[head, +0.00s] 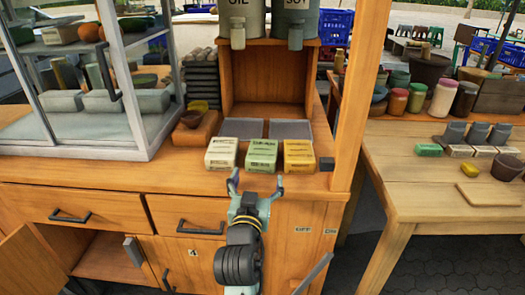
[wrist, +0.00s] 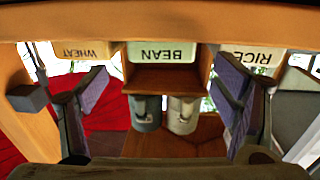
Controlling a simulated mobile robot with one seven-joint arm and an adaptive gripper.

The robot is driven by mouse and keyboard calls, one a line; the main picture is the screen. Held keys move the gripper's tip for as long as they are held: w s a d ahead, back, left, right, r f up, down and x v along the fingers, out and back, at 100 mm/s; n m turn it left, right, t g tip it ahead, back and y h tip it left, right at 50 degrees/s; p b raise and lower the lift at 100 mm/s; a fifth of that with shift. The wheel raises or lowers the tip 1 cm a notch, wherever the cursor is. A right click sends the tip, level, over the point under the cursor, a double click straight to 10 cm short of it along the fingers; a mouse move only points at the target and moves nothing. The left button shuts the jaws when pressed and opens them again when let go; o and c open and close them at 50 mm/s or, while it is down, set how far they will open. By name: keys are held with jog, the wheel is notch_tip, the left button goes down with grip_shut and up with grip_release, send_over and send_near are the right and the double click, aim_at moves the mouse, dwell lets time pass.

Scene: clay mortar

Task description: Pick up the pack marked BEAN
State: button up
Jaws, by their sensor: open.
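The pack marked BEAN (wrist: 163,54) is upside down in the inverted wrist view, centred between my fingers. In the head view it is the green pack (head: 262,157), the middle of three at the counter's front edge. The white pack (head: 221,154) stands to its left and the yellow pack (head: 299,155) to its right; the wrist view reads RICE (wrist: 257,58) and WHEAT (wrist: 85,51) on the neighbours. My gripper (head: 256,184) is open and empty, its fingers spread in front of the counter edge, just short of the green pack and apart from it.
A wooden shelf box (head: 270,80) stands behind the packs, with OIL (head: 237,20) and SOY (head: 296,22) containers on top. A glass case (head: 85,130) is at left and a wooden post (head: 355,90) at right. A small dark block (head: 327,163) sits right of the yellow pack.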

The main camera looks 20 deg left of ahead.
aim_at(260, 161)
jog(key=shift+x, duration=1.15)
jog(key=p+x, duration=0.1)
jog(key=x, duration=0.1)
jog(key=r+p+x, duration=0.1)
jog(key=x, duration=0.2)
jog(key=shift+r+p, duration=0.1)
jog(key=shift+p, duration=0.2)
jog(key=shift+w+a, duration=0.15)
jog(key=shift+w, duration=0.15)
jog(key=c, duration=1.1)
